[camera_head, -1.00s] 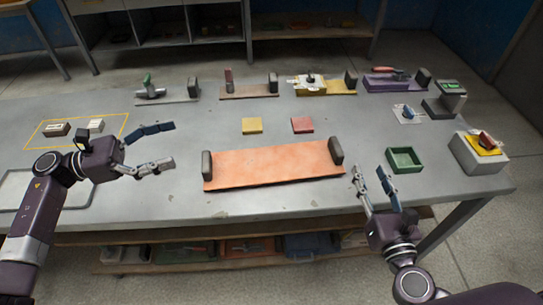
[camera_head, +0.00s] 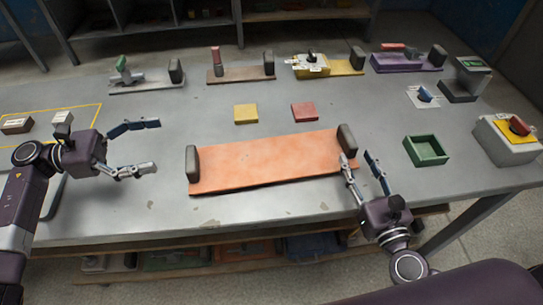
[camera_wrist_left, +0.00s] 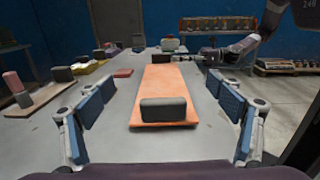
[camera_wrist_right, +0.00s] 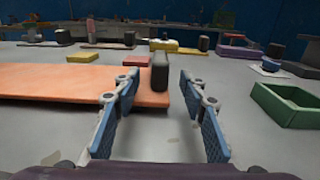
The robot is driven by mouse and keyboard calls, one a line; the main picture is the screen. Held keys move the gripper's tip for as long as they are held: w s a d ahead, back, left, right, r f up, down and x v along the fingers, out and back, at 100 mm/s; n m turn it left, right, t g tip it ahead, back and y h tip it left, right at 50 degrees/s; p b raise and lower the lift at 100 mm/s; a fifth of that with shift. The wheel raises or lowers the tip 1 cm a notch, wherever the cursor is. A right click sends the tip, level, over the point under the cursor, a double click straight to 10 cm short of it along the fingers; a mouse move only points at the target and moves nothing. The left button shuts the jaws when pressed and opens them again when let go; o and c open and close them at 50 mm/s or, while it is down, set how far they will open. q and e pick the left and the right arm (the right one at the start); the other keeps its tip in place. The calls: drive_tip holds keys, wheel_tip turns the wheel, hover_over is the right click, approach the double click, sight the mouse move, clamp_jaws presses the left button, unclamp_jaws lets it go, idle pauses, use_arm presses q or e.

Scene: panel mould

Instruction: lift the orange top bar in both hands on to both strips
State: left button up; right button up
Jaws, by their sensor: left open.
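The orange top bar (camera_head: 265,162) lies flat on the grey bench, with an upright dark grip block at each end. The left block (camera_head: 192,163) and the right block (camera_head: 347,140) stand clear. My left gripper (camera_head: 154,146) is open and empty, left of the left block, which shows centred between its fingers in the left wrist view (camera_wrist_left: 163,110). My right gripper (camera_head: 362,165) is open close to the right block, which appears beyond and between its fingers in the right wrist view (camera_wrist_right: 160,72). A yellow piece (camera_head: 246,114) and a red piece (camera_head: 305,112) lie behind the bar; I cannot tell whether these are the strips.
Several fixtures, including a yellow one (camera_head: 328,66) and a purple one (camera_head: 407,61), line the back.

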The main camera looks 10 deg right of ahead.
drive_tip(key=shift+s+r, duration=0.1)
drive_tip(key=shift+s, duration=0.05)
use_arm(q)
approach(192, 161)
drive_tip(key=shift+w+d+f, duration=0.25)
drive_tip(key=shift+d, duration=0.35)
drive_tip(key=shift+w+d+f, duration=0.2)
drive_tip(key=shift+w+d, duration=0.05)
drive_tip(key=shift+d, duration=0.35)
use_arm(e)
drive_tip(key=w, duration=0.3)
drive_tip(key=shift+w, duration=0.4)
use_arm(q)
drive_tip(key=d, duration=0.7)
drive_tip(key=shift+d+f, duration=0.25)
drive_tip(key=shift+f, duration=0.05)
use_arm(e)
drive_tip(key=w, duration=0.4)
drive_tip(key=shift+w, duration=0.1)
use_arm(q)
drive_tip(key=shift+c, duration=0.4)
use_arm(e)
drive_tip(key=shift+c, duration=0.3)
